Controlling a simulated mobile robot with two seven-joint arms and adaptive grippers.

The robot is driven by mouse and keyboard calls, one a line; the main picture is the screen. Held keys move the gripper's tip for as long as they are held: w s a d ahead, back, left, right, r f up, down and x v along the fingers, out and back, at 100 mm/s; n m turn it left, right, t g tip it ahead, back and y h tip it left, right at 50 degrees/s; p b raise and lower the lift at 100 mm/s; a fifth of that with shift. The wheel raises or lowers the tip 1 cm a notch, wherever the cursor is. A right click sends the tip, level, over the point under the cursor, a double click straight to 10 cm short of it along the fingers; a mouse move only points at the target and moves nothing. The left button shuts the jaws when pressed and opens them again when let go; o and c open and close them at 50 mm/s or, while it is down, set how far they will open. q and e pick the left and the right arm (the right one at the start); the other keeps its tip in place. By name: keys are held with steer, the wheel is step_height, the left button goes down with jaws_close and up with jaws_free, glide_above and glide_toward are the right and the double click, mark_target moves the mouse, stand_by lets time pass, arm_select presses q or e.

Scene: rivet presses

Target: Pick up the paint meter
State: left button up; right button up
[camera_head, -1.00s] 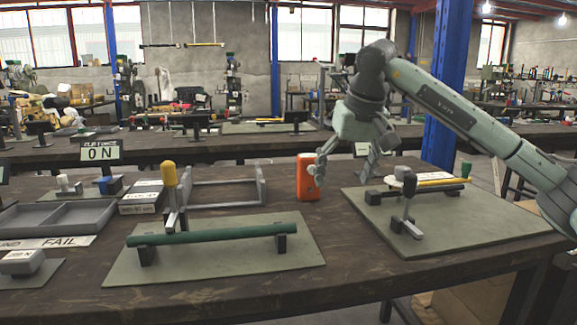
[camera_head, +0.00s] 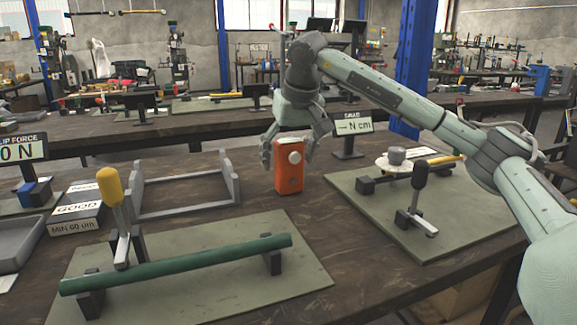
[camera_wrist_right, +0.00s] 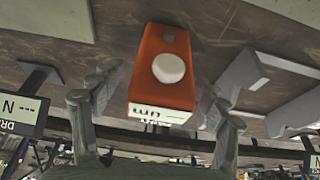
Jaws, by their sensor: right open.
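The paint meter (camera_head: 288,172) is an orange box with a round white knob, standing upright on the dark table near the middle of the head view. In the right wrist view the meter (camera_wrist_right: 163,80) lies between the two spread fingers, with its white label side towards the palm. My right gripper (camera_head: 291,160) is open, reaching down over the meter with one finger on either side of it. In the right wrist view the gripper (camera_wrist_right: 155,115) shows gaps beside the meter. My left gripper is not in view.
A grey frame (camera_head: 185,195) stands left of the meter. A green rod (camera_head: 180,263) on a mat lies in front.

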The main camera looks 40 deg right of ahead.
steer(key=shift+x, duration=1.2)
steer(key=c, duration=1.3)
steer(key=shift+r, duration=0.1)
steer(key=shift+c, duration=0.2)
